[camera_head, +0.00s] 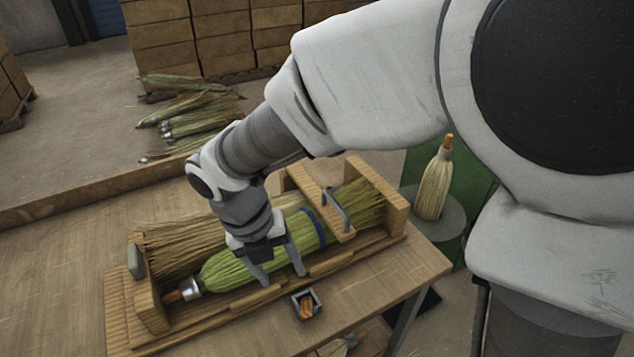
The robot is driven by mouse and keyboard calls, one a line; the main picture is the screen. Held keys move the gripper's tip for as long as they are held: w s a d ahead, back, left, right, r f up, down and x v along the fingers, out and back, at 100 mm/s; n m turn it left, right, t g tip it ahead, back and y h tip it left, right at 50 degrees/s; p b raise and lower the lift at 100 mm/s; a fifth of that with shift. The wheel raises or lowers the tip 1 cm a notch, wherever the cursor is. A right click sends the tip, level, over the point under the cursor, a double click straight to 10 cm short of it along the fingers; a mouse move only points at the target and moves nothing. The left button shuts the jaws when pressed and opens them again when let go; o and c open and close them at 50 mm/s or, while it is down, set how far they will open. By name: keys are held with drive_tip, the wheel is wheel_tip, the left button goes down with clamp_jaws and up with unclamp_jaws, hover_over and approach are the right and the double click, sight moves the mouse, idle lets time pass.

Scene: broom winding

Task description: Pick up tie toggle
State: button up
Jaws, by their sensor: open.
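A small orange-brown piece, which looks like the tie toggle (306,308), sits in a small dark square holder (296,308) on the bench in front of the wooden cradle. My gripper (283,277) is open and points down over the cradle's front side, above and left of the holder. Its two fingers are apart, with nothing seen between them. Behind the fingers lies a green broom (228,267) with a metal collar and a blue band. I cannot tell whether the fingers touch the broom or the cradle.
The wooden cradle (151,304) has raised ends and a cross-board with a metal handle (335,211). Another broom (435,185) stands upright on a round stand at the right. The bench (396,284) is bare right of the holder.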

drive_tip(key=b, duration=0.2)
hover_over(305, 309)
drive_tip(key=a, duration=0.2)
drive_tip(key=a+x, duration=0.2)
drive_tip(key=x, duration=0.8)
drive_tip(key=b+x, duration=0.1)
drive_tip(key=x, duration=0.1)
drive_tip(key=s+b+x, duration=0.1)
drive_tip(key=x, duration=0.1)
drive_tip(key=shift+d, duration=0.35)
drive_tip(key=shift+r, duration=0.1)
clamp_jaws()
